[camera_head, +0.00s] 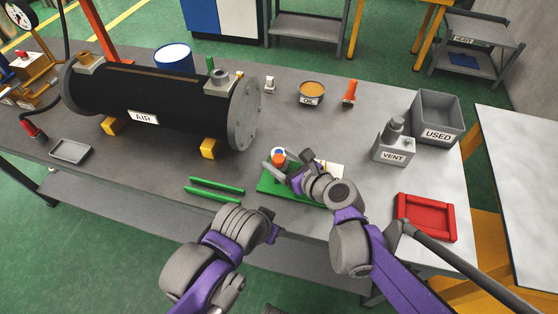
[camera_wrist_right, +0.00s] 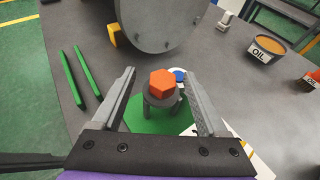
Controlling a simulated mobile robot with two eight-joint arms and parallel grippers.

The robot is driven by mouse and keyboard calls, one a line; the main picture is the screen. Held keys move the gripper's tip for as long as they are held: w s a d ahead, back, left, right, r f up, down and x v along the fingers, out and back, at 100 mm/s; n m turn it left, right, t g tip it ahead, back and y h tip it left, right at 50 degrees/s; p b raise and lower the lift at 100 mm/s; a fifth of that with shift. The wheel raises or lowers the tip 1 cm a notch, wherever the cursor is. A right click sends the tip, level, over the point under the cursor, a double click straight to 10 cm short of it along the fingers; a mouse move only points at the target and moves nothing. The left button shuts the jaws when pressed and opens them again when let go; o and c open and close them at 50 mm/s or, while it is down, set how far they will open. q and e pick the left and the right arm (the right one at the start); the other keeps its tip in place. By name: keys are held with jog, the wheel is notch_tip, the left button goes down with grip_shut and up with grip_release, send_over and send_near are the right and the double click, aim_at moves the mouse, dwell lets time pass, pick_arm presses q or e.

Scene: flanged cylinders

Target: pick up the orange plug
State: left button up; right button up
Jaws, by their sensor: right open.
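The orange plug (camera_wrist_right: 162,83), with a hexagonal head, sits on top of a grey round fitting (camera_wrist_right: 158,104) above the green mat (camera_wrist_right: 142,122). In the head view the plug (camera_head: 279,159) shows small near the tip of my right arm. My right gripper (camera_wrist_right: 160,78) is open, with one finger on each side of the plug; a gap shows on both sides. In the head view its fingers (camera_head: 280,165) are partly hidden by the wrist. My left gripper (camera_head: 273,233) is low at the table's front edge, and its jaws are unclear.
A black AIR cylinder (camera_head: 145,97) with a grey flange lies at the left. Two green bars (camera_head: 215,189) lie left of the mat. A red tray (camera_head: 426,217), a VENT block (camera_head: 393,150), a grey USED bin (camera_head: 436,117) and an OIL bowl (camera_head: 311,92) stand to the right and back.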

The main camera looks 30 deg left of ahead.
aim_at(274, 156)
jog(key=x, duration=0.5)
jog(key=shift+w+d+f, duration=0.1)
jog(key=shift+d, duration=0.05)
jog(key=shift+c, duration=0.3)
grip_shut()
